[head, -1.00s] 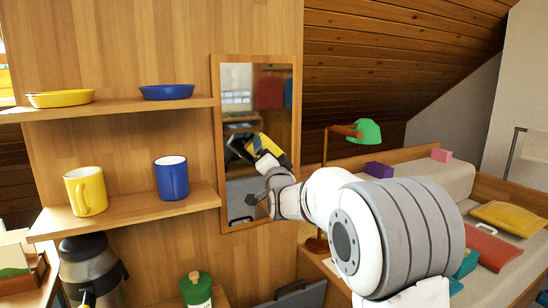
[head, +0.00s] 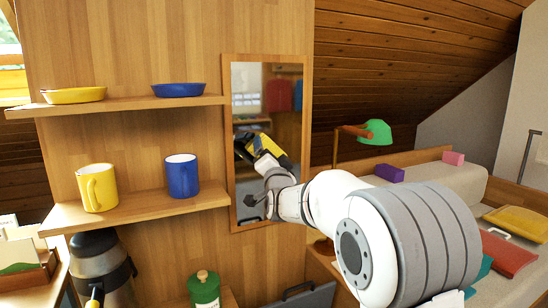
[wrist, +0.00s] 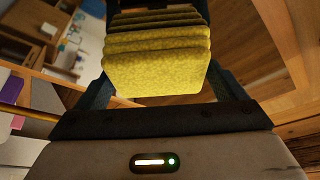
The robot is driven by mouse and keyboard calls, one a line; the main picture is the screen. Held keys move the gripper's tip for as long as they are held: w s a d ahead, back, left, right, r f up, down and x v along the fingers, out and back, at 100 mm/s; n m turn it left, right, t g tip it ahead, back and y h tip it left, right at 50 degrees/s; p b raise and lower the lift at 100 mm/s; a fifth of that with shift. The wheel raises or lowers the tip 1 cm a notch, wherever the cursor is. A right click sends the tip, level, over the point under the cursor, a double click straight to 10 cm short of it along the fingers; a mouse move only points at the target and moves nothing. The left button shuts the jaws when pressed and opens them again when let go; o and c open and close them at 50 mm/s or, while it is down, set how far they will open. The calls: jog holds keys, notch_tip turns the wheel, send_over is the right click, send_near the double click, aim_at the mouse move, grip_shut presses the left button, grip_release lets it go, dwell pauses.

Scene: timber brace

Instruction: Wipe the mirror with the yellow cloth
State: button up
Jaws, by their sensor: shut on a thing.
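The mirror (head: 284,118) is a tall, narrow glass in a wooden frame, fixed upright on the wooden panel. It reflects part of the room. My arm reaches in from the right, and its wrist end overlaps the lower half of the mirror in the head view. In the wrist view the yellow cloth (wrist: 156,72) is a thick, folded stack of layers. My gripper (wrist: 157,48) is shut on it, with a dark finger on each side. In the head view, yellow and black parts show at the mirror, where arm and reflection are hard to separate. I cannot tell whether the cloth touches the glass.
Left of the mirror, two shelves hold a yellow dish (head: 74,95), a blue dish (head: 179,90), a yellow mug (head: 96,188) and a blue mug (head: 181,176). A green lamp (head: 376,131) stands to the right.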

jog(key=shift+a, duration=0.15)
jog(key=shift+s+a+b, duration=0.45)
jog(key=shift+s+a, duration=0.2)
jog(key=shift+a, duration=0.35)
jog(key=shift+w+r, duration=0.1)
jog(key=shift+r, duration=0.75)
jog(key=shift+w+d+b, duration=0.2)
jog(key=shift+w+d, duration=0.1)
jog(key=shift+d, duration=0.3)
jog(key=shift+w+d+b, duration=0.2)
jog(key=shift+w+d, duration=0.05)
jog(key=shift+d, duration=0.3)
